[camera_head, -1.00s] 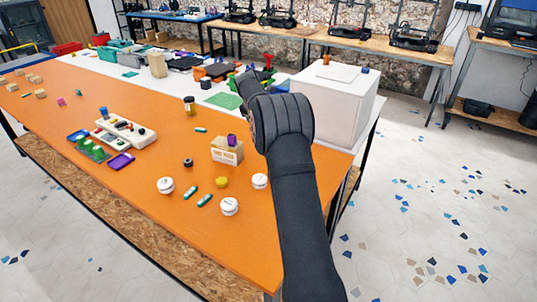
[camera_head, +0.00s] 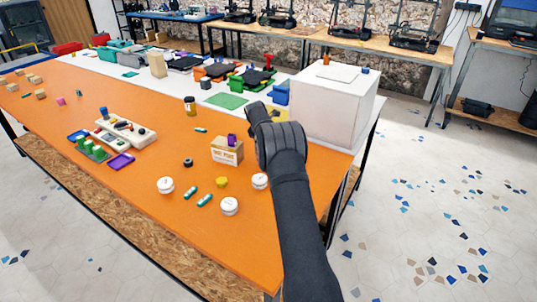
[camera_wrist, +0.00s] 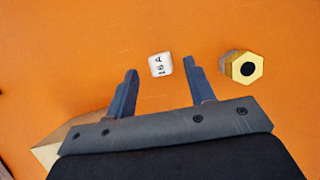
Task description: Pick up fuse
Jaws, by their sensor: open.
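A small white fuse (camera_wrist: 160,65) marked "16 A" lies on the orange table in the wrist view. My gripper (camera_wrist: 160,68) is open and empty, and in that picture the fuse appears between its two fingertips. The jaws do not touch it; how high they are above it I cannot tell. In the head view my arm hides my fingers, and I cannot make out this fuse there.
A yellow hex piece (camera_wrist: 243,68) with a dark hole lies just right of the right finger. A tan box edge (camera_wrist: 50,140) shows at lower left. In the head view a labelled cardboard box (camera_head: 226,150) and a large white box (camera_head: 335,105) flank the arm.

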